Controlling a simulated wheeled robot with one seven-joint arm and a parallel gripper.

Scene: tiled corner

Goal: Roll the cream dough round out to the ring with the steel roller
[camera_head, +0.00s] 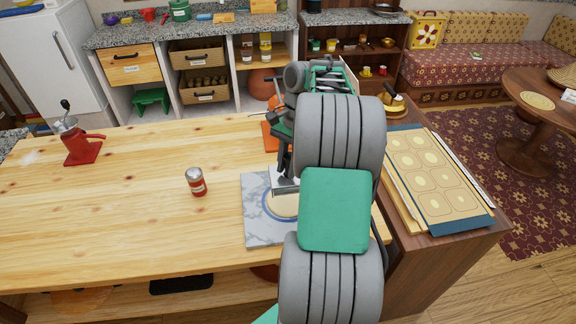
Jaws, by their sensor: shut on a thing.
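The cream dough round (282,205) lies on a grey-white marble slab (258,231) near the front right of the wooden table. A blue ring (265,209) marked on the slab surrounds the dough. My gripper (283,175) points down over the back part of the dough, shut on the steel roller (285,189). Only a small part of the roller shows, low at the dough. My arm hides the right side of the slab, dough and ring, and much of the gripper. I cannot tell whether the roller touches the dough.
A red-and-silver shaker (196,182) stands left of the slab. A red grinder (80,147) stands at the far left of the table. An orange object (270,137) is partly hidden behind my arm. A tray of dough shapes (430,172) lies at right. The table's middle left is clear.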

